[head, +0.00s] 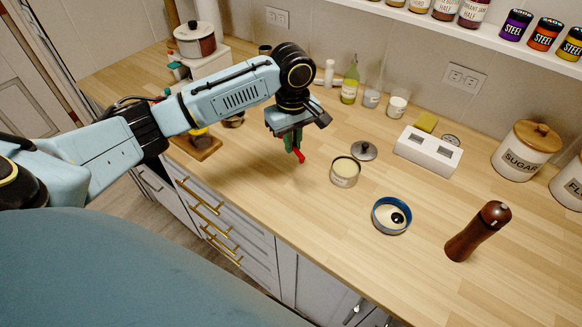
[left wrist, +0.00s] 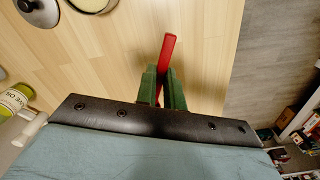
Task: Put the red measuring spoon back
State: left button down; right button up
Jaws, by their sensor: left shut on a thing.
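The red measuring spoon (head: 300,156) is in the jaws of my left gripper (head: 292,143), above the wooden counter (head: 262,190). In the left wrist view its red handle (left wrist: 168,52) sticks out past the green fingers of the left gripper (left wrist: 164,85), which are shut on it. The spoon's other end is hidden by the gripper. An open round tin (head: 345,172) with pale contents stands to the right of the gripper, apart from the spoon. A blue-rimmed tin (head: 391,216) with pale contents and a dark round thing in it stands farther right. My right gripper is not in view.
A lid (head: 364,151) lies behind the open tin. A white block with two square openings (head: 428,150), a brown pepper mill (head: 477,232) and a sugar jar (head: 525,150) stand to the right. Bottles, including a green one (head: 350,84), line the wall. The counter's front left is clear.

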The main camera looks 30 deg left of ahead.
pick_arm(q)
send_over(292, 176)
notch_tip(292, 176, down, 5)
jog(key=shift+r, duration=0.1)
jog(key=shift+f+b, duration=0.45)
jog(key=shift+f, duration=1.95)
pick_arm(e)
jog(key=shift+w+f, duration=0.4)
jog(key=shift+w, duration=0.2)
pick_arm(q)
jog(key=c, duration=1.5)
grip_release()
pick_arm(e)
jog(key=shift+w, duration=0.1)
pick_arm(q)
notch_tip(292, 176, up, 12)
jog(key=shift+r+p, duration=0.1)
jog(key=shift+p, duration=0.5)
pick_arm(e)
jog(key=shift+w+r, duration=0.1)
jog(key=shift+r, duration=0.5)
